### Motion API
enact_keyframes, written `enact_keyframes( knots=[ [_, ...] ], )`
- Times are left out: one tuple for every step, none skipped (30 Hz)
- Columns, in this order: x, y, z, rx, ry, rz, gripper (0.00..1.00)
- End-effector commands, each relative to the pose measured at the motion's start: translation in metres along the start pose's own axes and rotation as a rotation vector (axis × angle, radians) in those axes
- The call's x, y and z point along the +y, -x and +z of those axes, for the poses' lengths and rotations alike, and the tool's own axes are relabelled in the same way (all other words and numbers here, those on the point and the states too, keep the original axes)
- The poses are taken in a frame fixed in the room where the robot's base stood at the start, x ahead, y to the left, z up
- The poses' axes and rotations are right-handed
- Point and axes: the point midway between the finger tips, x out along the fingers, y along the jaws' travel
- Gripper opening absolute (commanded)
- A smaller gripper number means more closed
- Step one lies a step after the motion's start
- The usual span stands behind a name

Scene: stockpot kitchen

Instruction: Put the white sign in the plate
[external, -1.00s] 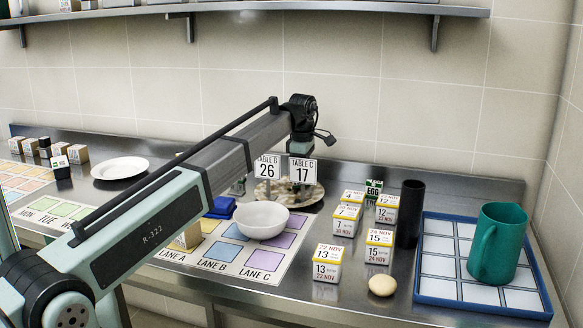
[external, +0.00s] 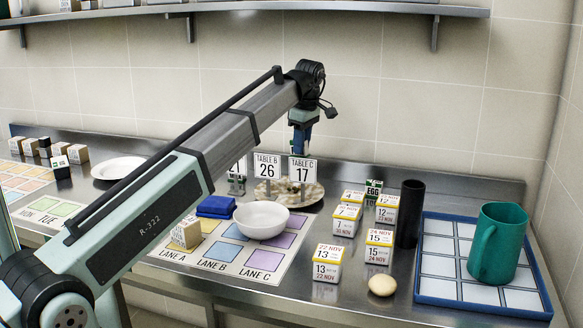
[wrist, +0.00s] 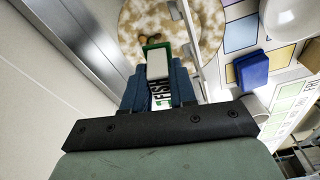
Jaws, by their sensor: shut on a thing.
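My gripper (external: 299,152) is behind the table signs in the external view. In the wrist view its blue fingers (wrist: 160,88) are shut on a small white sign block (wrist: 157,65) with green edges and dark lettering that seems to read FISH. The external view hides this block. A speckled tan plate (external: 312,194) stands behind the white bowl, and in the wrist view the plate (wrist: 205,35) lies beyond the fingertips, with small brown pieces near its edge.
Several date blocks (external: 327,262), a black cylinder (external: 409,214), an egg-like object (external: 382,286) and a blue tray (external: 430,290) with a teal pitcher (external: 497,243) stand right. A white plate (external: 117,167) is left.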

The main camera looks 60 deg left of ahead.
Motion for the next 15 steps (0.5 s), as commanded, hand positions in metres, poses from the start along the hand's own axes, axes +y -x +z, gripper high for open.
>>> enact_keyframes(
  knots=[
    [-0.0011,0.0001,-0.0004,0.003,-0.052,0.007,0.0],
    [-0.0014,0.0001,-0.0007,0.005,-0.089,0.011,0.0],
    [-0.0017,0.0002,-0.0011,0.008,-0.138,0.017,0.0],
    [-0.0019,0.0002,-0.0015,0.01,-0.177,0.022,0.0],
    [-0.0021,0.0001,-0.0018,0.012,-0.218,0.026,0.0],
    [-0.0023,0.0,-0.0022,0.015,-0.272,0.033,0.0],
    [-0.0022,-0.0001,-0.0025,0.016,-0.314,0.039,0.0],
    [-0.0021,-0.0001,-0.0028,0.018,-0.355,0.045,0.0],
    [-0.0019,-0.0004,-0.0031,0.021,-0.411,0.052,0.0],
    [-0.002,-0.0005,-0.0033,0.022,-0.452,0.057,0.0],
    [-0.0018,-0.0006,-0.0035,0.024,-0.495,0.063,0.0],
    [-0.0015,-0.0007,-0.0037,0.026,-0.549,0.071,0.0],
    [-0.0012,-0.0007,-0.0039,0.027,-0.592,0.078,0.0],
    [-0.0009,-0.0007,-0.0041,0.029,-0.633,0.084,0.0],
    [-0.0005,-0.0008,-0.0043,0.031,-0.689,0.092,0.0]
  ],
)
